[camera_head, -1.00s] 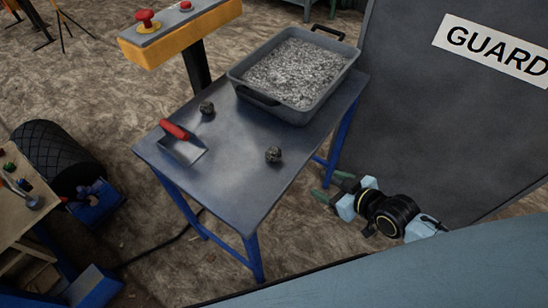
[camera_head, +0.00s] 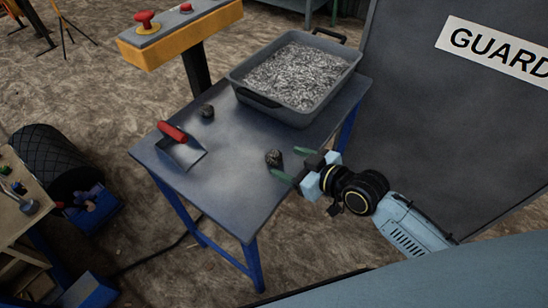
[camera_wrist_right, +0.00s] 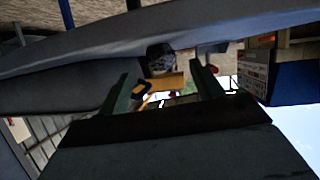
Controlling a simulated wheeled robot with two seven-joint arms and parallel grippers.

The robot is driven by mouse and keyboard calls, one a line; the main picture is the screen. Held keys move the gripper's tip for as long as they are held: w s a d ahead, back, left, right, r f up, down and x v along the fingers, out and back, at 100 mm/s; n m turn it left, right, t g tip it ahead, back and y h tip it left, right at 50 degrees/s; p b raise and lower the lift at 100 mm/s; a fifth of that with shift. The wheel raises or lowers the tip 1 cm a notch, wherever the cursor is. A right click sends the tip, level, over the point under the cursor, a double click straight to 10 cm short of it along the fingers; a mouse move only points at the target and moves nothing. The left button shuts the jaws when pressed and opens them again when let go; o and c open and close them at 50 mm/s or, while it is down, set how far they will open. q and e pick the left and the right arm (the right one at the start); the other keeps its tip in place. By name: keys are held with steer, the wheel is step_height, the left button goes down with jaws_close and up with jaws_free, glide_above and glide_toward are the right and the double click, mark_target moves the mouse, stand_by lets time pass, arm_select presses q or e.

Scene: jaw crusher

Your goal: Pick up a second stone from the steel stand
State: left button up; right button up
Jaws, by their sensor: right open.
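The steel stand (camera_head: 220,195) has a grey top and blue legs. A dark stone (camera_head: 273,158) lies near its right edge, and another dark stone (camera_head: 207,111) lies farther back, by the scoop. My right gripper (camera_head: 284,163) is open at the right edge of the stand, its green fingers pointing at the nearer stone. The fingertips are close beside this stone; contact cannot be told. In the right wrist view a dark speckled stone (camera_wrist_right: 160,57) shows ahead, between the open fingers (camera_wrist_right: 161,76). My left gripper is not in view.
A grey tray of gravel (camera_head: 258,97) takes the back of the stand. A scoop with a red handle (camera_head: 172,131) lies at the left. A yellow control box (camera_head: 180,38) stands behind. A dark guard panel (camera_head: 430,110) rises at the right.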

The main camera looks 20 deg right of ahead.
mark_target(279, 160)
steer(key=b+x, duration=0.1)
steer(key=x, duration=0.4)
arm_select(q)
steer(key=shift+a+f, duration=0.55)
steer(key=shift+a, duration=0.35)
arm_select(e)
steer(key=shift+s, duration=0.1)
